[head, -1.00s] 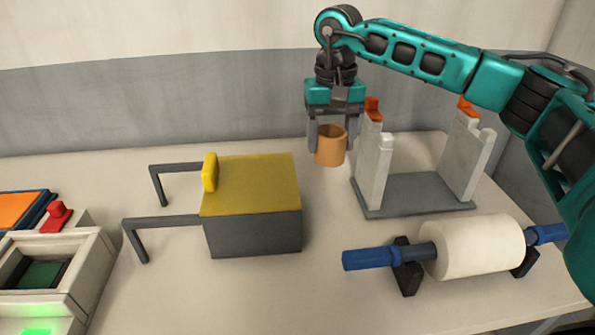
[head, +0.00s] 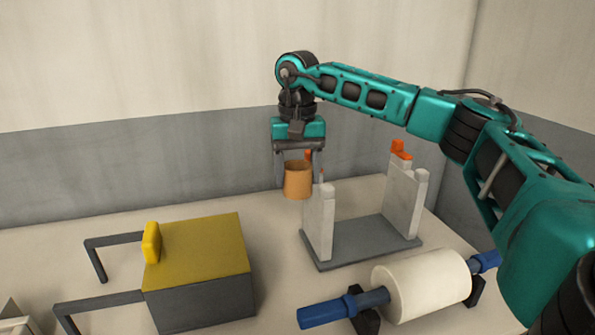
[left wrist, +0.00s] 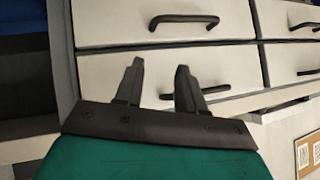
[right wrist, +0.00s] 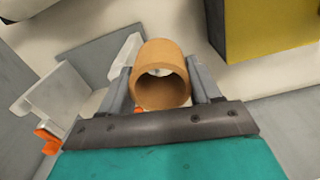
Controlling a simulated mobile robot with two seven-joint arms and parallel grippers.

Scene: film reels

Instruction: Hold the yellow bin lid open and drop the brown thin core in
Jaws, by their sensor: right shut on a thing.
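The brown core (head: 298,180), a short hollow tube, is held in my right gripper (head: 299,172) above the table. In the right wrist view the core (right wrist: 161,78) sits between both fingers (right wrist: 160,92). The bin (head: 203,304) is a grey box with a shut yellow lid (head: 200,249) and a yellow tab (head: 151,243) at the lid's left edge. It stands to the left of and below the held core. My left gripper (left wrist: 160,85) shows only in its wrist view; its fingers are apart with nothing between them, in front of white drawers.
A grey-and-white stand (head: 362,243) with orange tips is just right of the held core. A white roll (head: 427,285) on a blue-ended shaft lies in front of it. Two dark bars (head: 98,301) reach left from the bin. White drawers (left wrist: 165,22) have dark handles.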

